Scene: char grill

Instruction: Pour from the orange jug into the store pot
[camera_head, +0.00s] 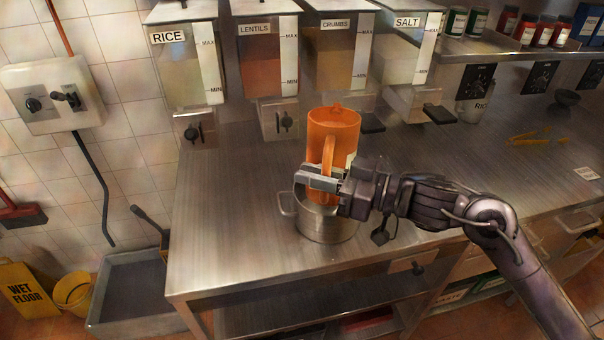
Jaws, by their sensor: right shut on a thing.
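The orange jug (334,128) is held by its handle in my right gripper (325,178), which is shut on it. The jug looks close to upright, with its lower part over the store pot. The steel pot (326,228) stands on the metal counter near its front edge, with a loop handle showing at its left. The gripper and jug hide much of the pot's opening, so I cannot see what is inside. No stream of contents shows. My left gripper is not in view.
Dispensers labelled rice (183,70), lentils (268,60), crumbs (338,55) and salt (405,50) hang behind the counter (225,220). Orange tongs (538,138) lie at the right. A shelf with jars (505,22) is at the upper right. The counter left of the pot is clear.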

